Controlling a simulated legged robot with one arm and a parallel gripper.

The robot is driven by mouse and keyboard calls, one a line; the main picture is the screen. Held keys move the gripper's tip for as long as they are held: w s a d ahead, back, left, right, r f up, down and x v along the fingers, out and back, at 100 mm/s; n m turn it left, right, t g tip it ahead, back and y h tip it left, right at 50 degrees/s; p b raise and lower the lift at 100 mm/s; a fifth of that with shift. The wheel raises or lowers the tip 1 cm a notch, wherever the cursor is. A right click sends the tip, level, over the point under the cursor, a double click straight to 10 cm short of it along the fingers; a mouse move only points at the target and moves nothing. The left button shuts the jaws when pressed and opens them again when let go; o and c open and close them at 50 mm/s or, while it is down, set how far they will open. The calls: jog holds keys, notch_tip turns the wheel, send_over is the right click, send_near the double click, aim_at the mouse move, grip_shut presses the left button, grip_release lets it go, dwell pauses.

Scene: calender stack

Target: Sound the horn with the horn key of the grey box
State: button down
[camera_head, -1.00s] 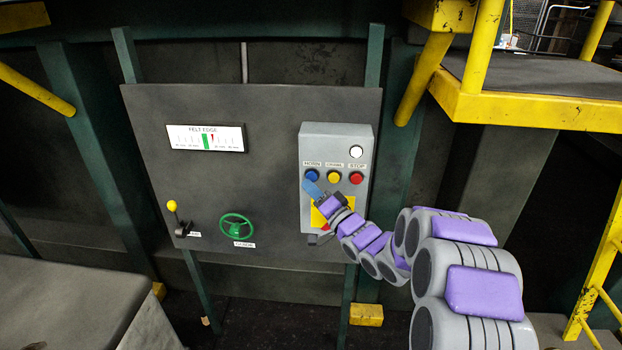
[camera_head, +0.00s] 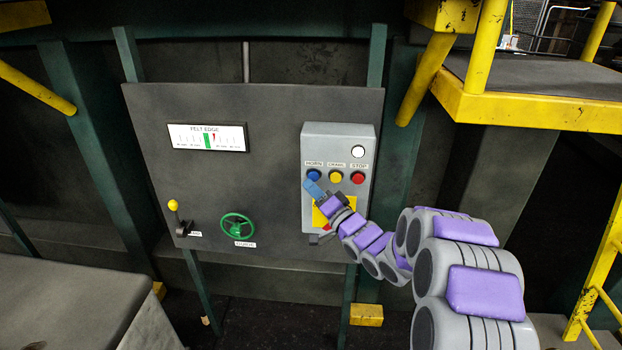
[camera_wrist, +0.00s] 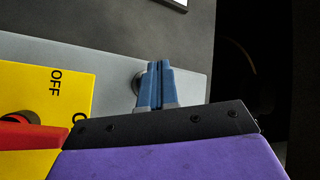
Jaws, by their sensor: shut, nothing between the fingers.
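The grey box (camera_head: 338,150) is fixed on the right part of a dark panel. Its blue horn key (camera_head: 313,175) is under the HORN label, left of the yellow and red keys. My gripper (camera_head: 309,183) has blue fingers, shut and empty, with the tips just below and overlapping the lower edge of the horn key. In the wrist view my gripper (camera_wrist: 159,65) points at the grey box (camera_wrist: 85,52), and a round metal collar (camera_wrist: 137,82) shows partly behind the fingers. The key's face is hidden there. I cannot tell whether the tips touch it.
A yellow switch plate (camera_head: 320,217) with a red part is below the keys. A yellow key (camera_head: 336,177), a red stop key (camera_head: 357,178) and a white lamp (camera_head: 357,152) are close by. The panel also bears a gauge (camera_head: 183,136), a green wheel (camera_head: 238,225) and a yellow-knobbed lever (camera_head: 173,206).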

jog(key=shift+w+d+r+p, duration=0.15)
jog(key=shift+w+d+p, duration=0.25)
jog(key=shift+d+p, duration=0.3)
jog(key=shift+a, duration=0.2)
jog(key=shift+w+d, duration=0.15)
jog(key=shift+w+p, duration=0.35)
jog(key=shift+p, duration=0.2)
dwell(0.4)
jog(key=shift+s, duration=0.1)
jog(key=shift+s+a, duration=0.4)
jog(key=shift+s, duration=0.45)
